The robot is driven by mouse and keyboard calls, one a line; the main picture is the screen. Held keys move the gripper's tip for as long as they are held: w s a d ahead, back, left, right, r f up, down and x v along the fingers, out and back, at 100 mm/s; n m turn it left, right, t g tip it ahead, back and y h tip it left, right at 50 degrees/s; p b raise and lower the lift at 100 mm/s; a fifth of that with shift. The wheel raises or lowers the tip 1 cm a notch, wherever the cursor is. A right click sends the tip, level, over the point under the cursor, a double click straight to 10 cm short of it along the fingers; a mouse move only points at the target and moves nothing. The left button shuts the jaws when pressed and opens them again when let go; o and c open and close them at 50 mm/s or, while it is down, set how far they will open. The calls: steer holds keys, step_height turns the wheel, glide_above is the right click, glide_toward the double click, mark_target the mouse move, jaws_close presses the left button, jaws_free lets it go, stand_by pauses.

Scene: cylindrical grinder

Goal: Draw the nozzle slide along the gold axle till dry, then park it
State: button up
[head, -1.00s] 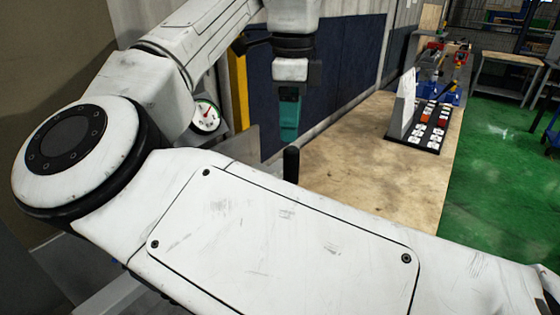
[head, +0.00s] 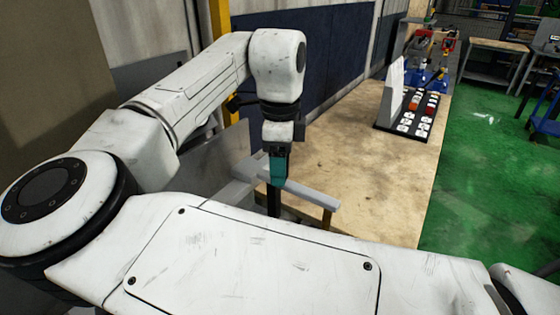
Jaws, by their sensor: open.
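My gripper (head: 278,168) points down from the wrist in the middle of the head view, with teal fingers seen edge-on. It is open. The fingers hang just in front of or over a grey bar (head: 310,192) that slants down to the right; I cannot tell if they touch it. A black upright handle or post (head: 273,202) stands below the fingertips. A small brownish-gold piece (head: 326,217) shows under the bar's right end; whether it is the gold axle is unclear. I cannot make out the nozzle slide, and my arm hides much of the area below.
A wooden bench top (head: 370,165) lies to the right, mostly clear. On it stands a black panel (head: 408,115) of white and red buttons beside a white board (head: 392,90). A blue wall panel (head: 335,50) and a yellow post (head: 221,60) stand behind. Green floor (head: 480,160) is open at right.

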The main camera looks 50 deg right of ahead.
jaws_close()
stand_by(0.5)
